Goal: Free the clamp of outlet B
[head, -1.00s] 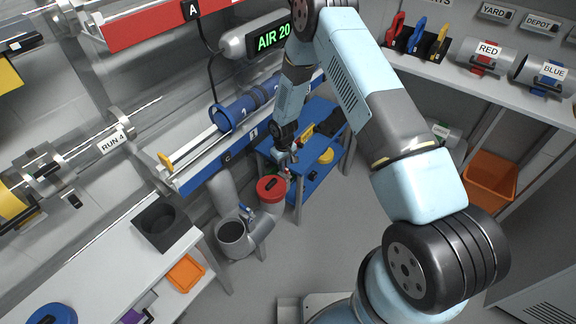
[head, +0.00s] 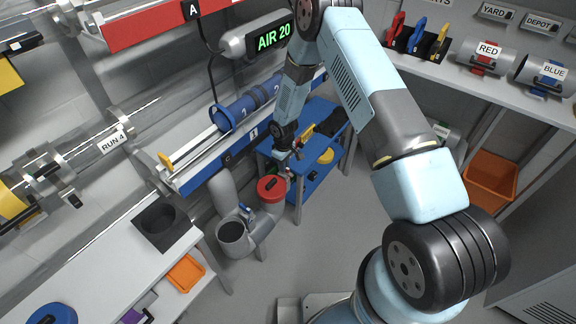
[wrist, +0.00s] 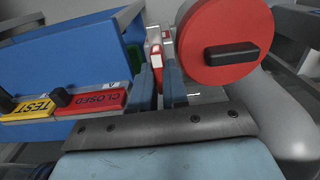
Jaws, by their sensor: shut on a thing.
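In the wrist view, my gripper (wrist: 162,80) has its two blue-grey fingers close together around a narrow part. A small red-and-white piece (wrist: 156,56) shows between and just beyond the fingertips; I cannot tell whether it is the clamp of outlet B. A round red cap (wrist: 226,45) with a black bar handle sits on a grey pipe just right of the fingers. In the head view, my gripper (head: 290,155) is low by the blue bench, just above and right of the red cap (head: 271,188). Its fingertips are too small there to read, and no outlet B label is legible.
A blue box face (wrist: 70,60) with red CLOSED and yellow TEST plates is close left of my fingers. The blue bench (head: 310,187) holds a yellow item. An open grey pipe (head: 233,232) stands left of the red cap. The floor in front is clear.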

